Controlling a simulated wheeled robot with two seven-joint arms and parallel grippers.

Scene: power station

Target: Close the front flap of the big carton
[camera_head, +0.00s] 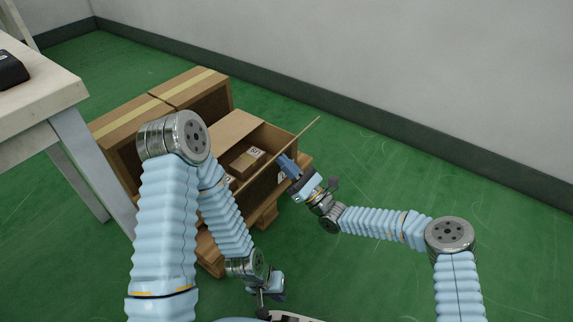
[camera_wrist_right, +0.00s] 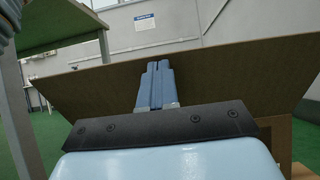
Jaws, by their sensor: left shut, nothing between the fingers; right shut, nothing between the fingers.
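The big carton (camera_head: 282,141) stands open on a wooden pallet, with a small brown box (camera_head: 247,162) inside. Its front flap (camera_head: 300,135) sticks up and outward, seen nearly edge-on in the head view. In the right wrist view the flap (camera_wrist_right: 235,80) is a wide brown panel across the picture. My right gripper (camera_head: 287,166) is shut and empty on the outer side of the flap. Its fingers (camera_wrist_right: 157,75) lie in front of the panel; I cannot tell whether they touch it. My left gripper (camera_head: 272,290) is shut and empty, low and away from the carton. My left arm hides part of the carton.
Taped closed cartons (camera_head: 195,88) stand behind the open one. The pallet (camera_head: 268,213) juts out below it. A pale table (camera_head: 50,100) with a black object (camera_head: 12,69) is at the left. The green floor (camera_head: 390,165) on the right is clear up to the wall.

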